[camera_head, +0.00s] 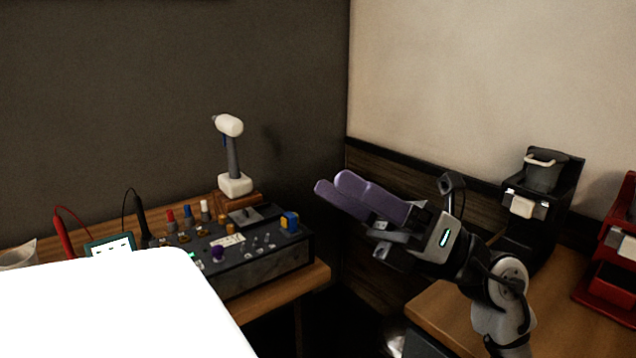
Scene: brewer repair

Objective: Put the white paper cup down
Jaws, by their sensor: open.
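My gripper (330,182) has purple fingers and points left, in the air between the left bench and the right counter. The fingers are apart and nothing shows between them. I cannot make out a white paper cup for certain. A pale, cup-like thing (18,254) is cut off by the left picture edge on the left bench, far from my gripper. Its lower part is hidden and I cannot tell whether it is the paper cup.
The left wooden bench (312,282) holds a dark tool box (270,265), a white cordless driver (235,184) and a meter with probes (110,246). A black brewer (540,205) and a red machine (610,285) stand on the right counter (450,312). A gap separates the surfaces.

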